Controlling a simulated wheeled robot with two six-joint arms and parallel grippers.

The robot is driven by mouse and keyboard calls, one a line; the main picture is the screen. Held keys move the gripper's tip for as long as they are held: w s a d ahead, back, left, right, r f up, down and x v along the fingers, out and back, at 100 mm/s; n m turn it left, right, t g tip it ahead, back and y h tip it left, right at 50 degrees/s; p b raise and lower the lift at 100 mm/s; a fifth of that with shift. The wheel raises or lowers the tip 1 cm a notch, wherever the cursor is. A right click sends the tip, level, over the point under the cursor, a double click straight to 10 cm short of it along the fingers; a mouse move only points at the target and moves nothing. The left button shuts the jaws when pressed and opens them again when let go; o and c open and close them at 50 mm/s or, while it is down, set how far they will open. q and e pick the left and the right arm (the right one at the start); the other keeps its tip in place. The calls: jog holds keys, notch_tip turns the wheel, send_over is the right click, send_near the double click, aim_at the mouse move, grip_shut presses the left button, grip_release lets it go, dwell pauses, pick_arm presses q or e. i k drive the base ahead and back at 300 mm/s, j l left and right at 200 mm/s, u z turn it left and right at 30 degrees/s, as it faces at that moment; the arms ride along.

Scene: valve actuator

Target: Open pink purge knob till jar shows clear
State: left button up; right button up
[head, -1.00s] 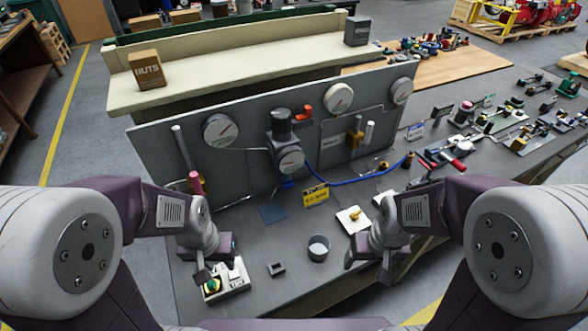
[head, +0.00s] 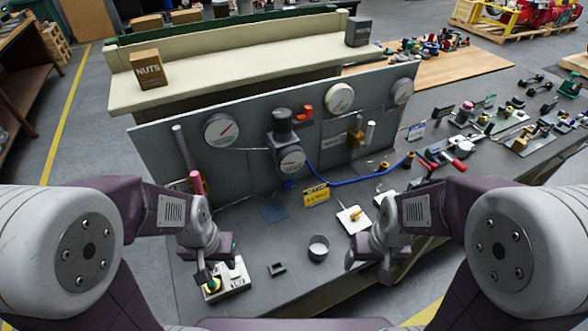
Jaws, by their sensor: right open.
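A pink knob (head: 197,182) stands at the left of the grey panel (head: 250,108), beside a grey vertical tube. A small grey open jar (head: 318,248) stands on the bench in front of the panel; its contents are too small to judge. My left gripper (head: 208,280) points down over a white box with a green button (head: 238,276), in front of and below the pink knob; its fingers are partly hidden and I cannot tell their opening. My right gripper (head: 368,264) is open and empty above the bench, right of the jar.
The panel carries round gauges (head: 221,130), a dark regulator (head: 283,125) and a blue hose (head: 350,177). A yellow tag (head: 315,195), a white plate with a brass fitting (head: 354,219) and a small dark block (head: 277,269) are on the bench. Several valves and tools lie at the right.

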aim_at(467, 105)
jog(key=z, duration=1.3)
jog(key=i+l+u, duration=0.3)
jog(key=l, duration=0.2)
jog(key=i+l+u, duration=0.25)
jog(key=l, duration=0.3)
jog(key=l+u, duration=0.3)
jog(key=l, duration=0.3)
jog(key=i+l+u, duration=0.25)
jog(key=l, duration=0.4)
jog(key=k+l+u, duration=0.1)
jog(key=l+u, duration=0.2)
jog(key=l, duration=0.3)
jog(key=i+l+u, duration=0.2)
jog(key=l, duration=0.15)
jog(key=i+l+u, duration=0.4)
jog(key=l, duration=0.3)
jog(key=l+u, duration=0.2)
jog(key=l, duration=0.15)
jog(key=i+l+u, duration=0.2)
jog(key=l, duration=0.25)
jog(key=i+l+u, duration=0.2)
jog(key=k+l, duration=0.05)
